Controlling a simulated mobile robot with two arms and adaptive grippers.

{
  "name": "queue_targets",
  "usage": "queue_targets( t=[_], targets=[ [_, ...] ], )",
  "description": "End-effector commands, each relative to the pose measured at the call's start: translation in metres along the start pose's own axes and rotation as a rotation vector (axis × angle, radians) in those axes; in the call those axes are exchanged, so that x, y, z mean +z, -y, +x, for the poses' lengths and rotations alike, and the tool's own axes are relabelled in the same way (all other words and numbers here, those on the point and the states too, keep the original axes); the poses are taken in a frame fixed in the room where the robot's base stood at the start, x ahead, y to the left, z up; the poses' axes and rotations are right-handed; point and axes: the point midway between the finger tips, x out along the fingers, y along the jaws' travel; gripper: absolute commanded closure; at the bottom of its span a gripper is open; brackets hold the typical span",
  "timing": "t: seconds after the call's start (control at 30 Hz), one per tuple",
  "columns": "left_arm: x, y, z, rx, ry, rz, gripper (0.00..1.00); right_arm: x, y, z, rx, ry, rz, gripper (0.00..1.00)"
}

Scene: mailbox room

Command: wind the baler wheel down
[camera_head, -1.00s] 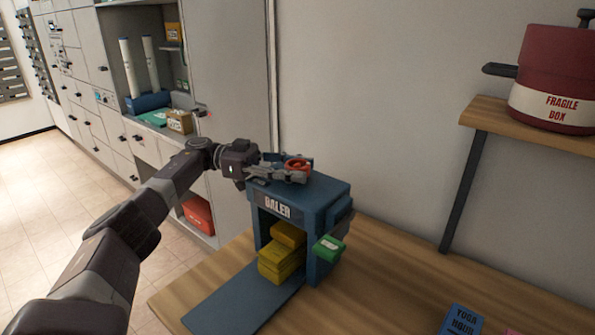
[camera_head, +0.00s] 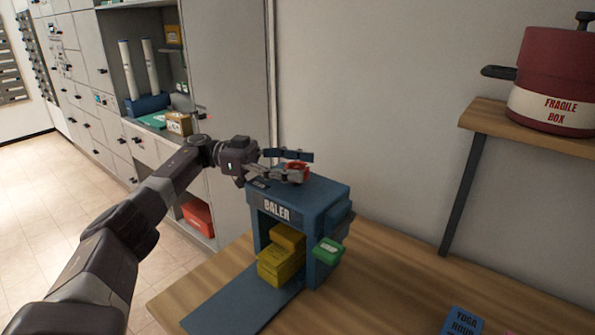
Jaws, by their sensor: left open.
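The blue baler (camera_head: 325,195) stands on the wooden table with its front open and a blue flap lying out in front. Its red wheel (camera_head: 293,170) sits on top, partly hidden by my fingers. My left gripper (camera_head: 300,165) is open at the wheel, with one finger on its far side and one on its near side; I cannot tell whether they touch it. Yellow parcels (camera_head: 281,267) are stacked inside the baler. My right gripper is not in view.
A green box-shaped piece (camera_head: 328,250) is at the baler's right front. A blue item (camera_head: 462,322) lies at the table's front. A red pot-like box (camera_head: 555,80) stands on a wall shelf (camera_head: 520,134) at the right. The table right of the baler is mostly clear.

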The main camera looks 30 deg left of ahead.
Motion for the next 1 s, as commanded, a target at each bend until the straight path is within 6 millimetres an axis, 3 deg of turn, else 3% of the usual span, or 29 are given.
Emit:
queue_targets(
  t=[0.2,0.4,0.87,1.0],
  targets=[
    [-0.045,0.0,0.0,0.001,-0.001,0.006,0.41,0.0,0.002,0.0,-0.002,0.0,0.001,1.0],
    [-0.075,0.0,0.0,0.001,-0.001,0.003,0.41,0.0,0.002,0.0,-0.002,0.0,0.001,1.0],
    [-0.085,0.0,0.001,0.002,0.002,0.0,0.41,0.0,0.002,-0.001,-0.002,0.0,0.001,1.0],
    [-0.085,-0.003,0.015,0.032,0.067,-0.001,0.41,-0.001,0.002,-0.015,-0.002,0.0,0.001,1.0]
  ],
)
